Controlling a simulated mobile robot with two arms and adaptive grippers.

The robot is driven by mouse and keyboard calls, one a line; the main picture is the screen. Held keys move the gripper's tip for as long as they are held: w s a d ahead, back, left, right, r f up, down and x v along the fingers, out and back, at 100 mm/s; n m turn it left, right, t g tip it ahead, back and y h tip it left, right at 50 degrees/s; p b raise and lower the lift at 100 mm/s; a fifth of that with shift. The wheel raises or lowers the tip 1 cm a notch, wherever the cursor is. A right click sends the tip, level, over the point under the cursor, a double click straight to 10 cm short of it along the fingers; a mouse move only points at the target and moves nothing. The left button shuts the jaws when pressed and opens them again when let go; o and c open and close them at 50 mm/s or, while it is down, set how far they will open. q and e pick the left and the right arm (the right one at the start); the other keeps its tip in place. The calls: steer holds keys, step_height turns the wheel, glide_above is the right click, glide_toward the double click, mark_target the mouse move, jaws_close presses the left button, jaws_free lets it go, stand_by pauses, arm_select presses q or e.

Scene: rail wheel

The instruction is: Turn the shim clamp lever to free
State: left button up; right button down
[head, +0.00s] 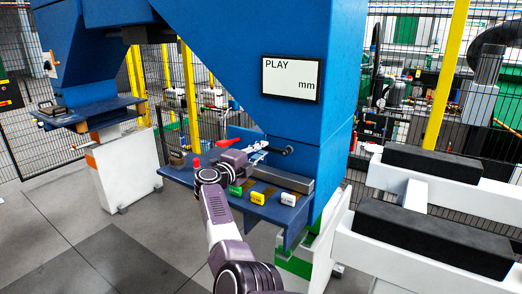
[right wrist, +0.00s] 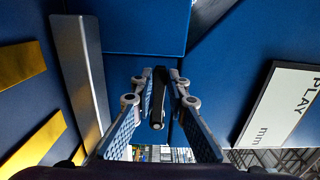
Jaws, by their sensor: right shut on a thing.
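My right gripper (head: 261,149) is at the blue machine, above the shelf and below the display. In the right wrist view a dark lever (right wrist: 158,100) with a rounded light-grey end stands between the two fingers of my right gripper (right wrist: 161,112), which is shut on it. I take it for the shim clamp lever; its label is not visible. In the head view a short dark lever (head: 280,150) sticks out from the blue face by the fingertips. My left gripper is not in view.
A red part (head: 222,143) is behind my wrist. The display (head: 291,79) reads PLAY mm. White beams with black pads (head: 430,235) stand at right.

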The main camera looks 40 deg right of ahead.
steer(key=shift+f, duration=0.2)
steer(key=c, duration=1.9)
jaws_free()
steer(key=shift+w, duration=0.1)
steer(key=shift+a, duration=0.1)
steer(key=v, duration=0.7)
steer(key=shift+a, duration=0.2)
